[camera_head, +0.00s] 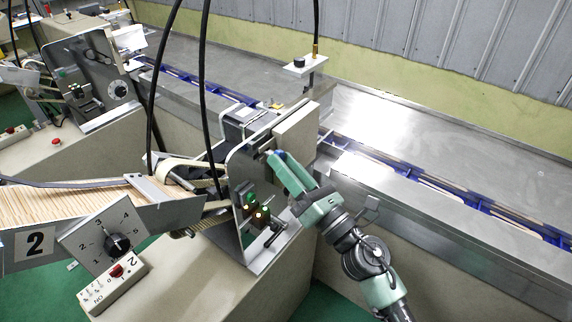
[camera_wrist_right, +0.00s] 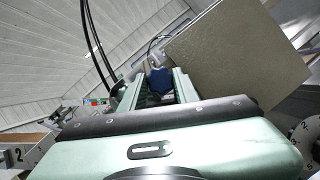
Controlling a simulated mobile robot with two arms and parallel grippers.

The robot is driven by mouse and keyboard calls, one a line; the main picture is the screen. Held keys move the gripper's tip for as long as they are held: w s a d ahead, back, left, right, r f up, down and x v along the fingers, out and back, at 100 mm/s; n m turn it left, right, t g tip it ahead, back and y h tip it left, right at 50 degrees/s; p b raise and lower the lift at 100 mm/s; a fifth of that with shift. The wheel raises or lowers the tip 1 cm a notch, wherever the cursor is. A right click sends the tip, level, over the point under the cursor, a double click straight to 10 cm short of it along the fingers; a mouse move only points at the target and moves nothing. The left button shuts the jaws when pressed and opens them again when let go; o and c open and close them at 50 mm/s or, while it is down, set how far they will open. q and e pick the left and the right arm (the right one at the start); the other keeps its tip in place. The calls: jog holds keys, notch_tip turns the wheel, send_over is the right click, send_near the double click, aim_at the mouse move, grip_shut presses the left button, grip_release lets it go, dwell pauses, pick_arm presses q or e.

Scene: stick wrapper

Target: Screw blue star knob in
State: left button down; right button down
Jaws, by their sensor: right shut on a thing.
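The blue star knob (camera_wrist_right: 158,80) shows in the right wrist view between the far ends of my right gripper's fingers. My right gripper (camera_head: 272,156) is shut on it in front of the metal side plate of the wrapper machine (camera_head: 241,180). In the head view the knob is hidden behind the fingers. The gripper also shows in the right wrist view (camera_wrist_right: 160,84). I cannot tell how deep the knob sits. My left gripper is not in view.
A beige cover plate (camera_head: 297,133) stands close beside the gripper. Lit push buttons (camera_head: 259,214) and a black lever (camera_head: 275,234) sit below it. Black cables (camera_head: 202,90) hang at the left. A stick tray (camera_head: 80,203) lies left. A blue conveyor track (camera_head: 440,185) runs right.

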jog(key=shift+a, duration=0.15)
dwell(0.7)
jog(key=c, duration=1)
grip_release()
jog(key=shift+o, duration=0.2)
pick_arm(q)
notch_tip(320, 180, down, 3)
jog(key=b, duration=0.3)
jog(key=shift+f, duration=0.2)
pick_arm(e)
jog(key=v, duration=0.7)
jog(key=shift+s+d, duration=0.2)
jog(key=shift+d, duration=0.1)
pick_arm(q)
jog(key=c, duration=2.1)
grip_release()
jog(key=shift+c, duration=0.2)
pick_arm(e)
jog(key=shift+f, duration=0.1)
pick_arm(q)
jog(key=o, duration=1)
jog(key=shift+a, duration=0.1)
